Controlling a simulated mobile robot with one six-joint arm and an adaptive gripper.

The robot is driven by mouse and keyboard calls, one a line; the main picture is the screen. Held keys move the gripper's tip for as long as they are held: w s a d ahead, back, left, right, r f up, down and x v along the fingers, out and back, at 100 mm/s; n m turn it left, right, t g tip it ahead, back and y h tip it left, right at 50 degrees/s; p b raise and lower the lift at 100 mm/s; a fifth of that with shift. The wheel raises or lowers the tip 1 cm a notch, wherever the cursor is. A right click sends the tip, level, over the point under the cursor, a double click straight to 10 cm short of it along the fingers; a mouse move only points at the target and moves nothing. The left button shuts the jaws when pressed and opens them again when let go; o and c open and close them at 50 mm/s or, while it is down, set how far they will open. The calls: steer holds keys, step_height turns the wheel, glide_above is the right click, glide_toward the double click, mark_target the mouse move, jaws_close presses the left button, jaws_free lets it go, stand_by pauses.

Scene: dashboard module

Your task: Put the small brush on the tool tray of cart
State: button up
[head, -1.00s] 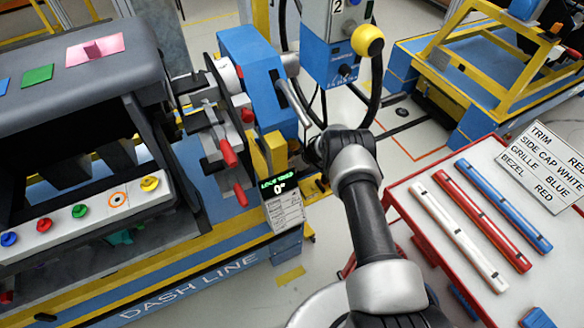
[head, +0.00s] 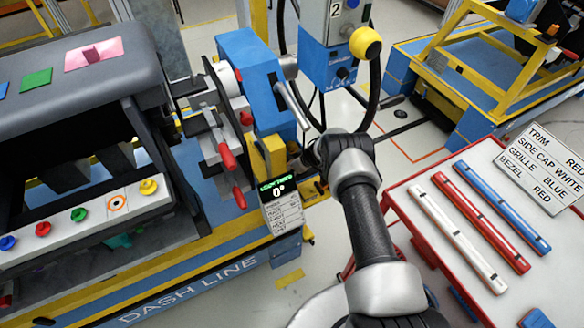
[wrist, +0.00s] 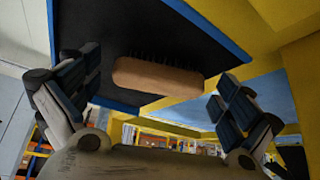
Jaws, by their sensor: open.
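The small brush (wrist: 158,77), with a tan wooden back and dark bristles, shows in the wrist view against a dark panel (wrist: 95,30) with a blue edge. My gripper (wrist: 160,103) is open, with one finger to the left of the brush and one to the right. The fingers look apart from the brush, and nothing is held. In the head view, my arm reaches toward the blue and yellow fixture; its fingers cannot be made out and the brush does not show. I cannot pick out the cart's tool tray for certain.
Yellow beams stand close to the right finger in the wrist view. In the head view, a blue fixture (head: 250,80) with red-handled clamps is left of my arm. A red-framed table (head: 410,215) with white, red and blue bars (head: 502,207) is right.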

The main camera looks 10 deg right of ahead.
steer(key=shift+r, duration=0.3)
steer(key=p+v, duration=0.5)
steer(key=v, duration=0.7)
steer(key=shift+f, duration=0.1)
